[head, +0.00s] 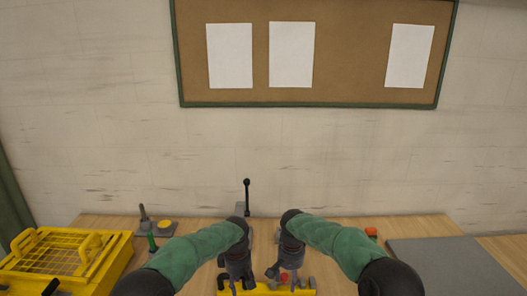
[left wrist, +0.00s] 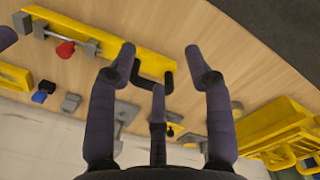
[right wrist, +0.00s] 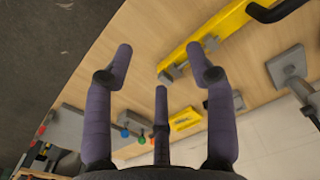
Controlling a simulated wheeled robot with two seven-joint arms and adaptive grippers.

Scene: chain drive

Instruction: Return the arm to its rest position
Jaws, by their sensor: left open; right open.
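My left gripper (head: 238,278) is open and empty above the wooden table, near a yellow bar. In the left wrist view its fingers (left wrist: 160,55) are spread, with the yellow bar (left wrist: 108,32) and a black handle beyond them. My right gripper (head: 286,268) is open beside it, over the right part of the bar. In the right wrist view its fingers (right wrist: 162,55) are spread with nothing between them, and the yellow bar (right wrist: 222,28) lies beyond. Both arms reach in from the front with green sleeves.
A yellow crate (head: 112,272) stands at the left. A grey mat (head: 450,268) lies at the right. A black lever (head: 247,194) rises behind the grippers. A red knob (left wrist: 65,49) sits by the bar. A pinboard (head: 355,55) hangs on the wall.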

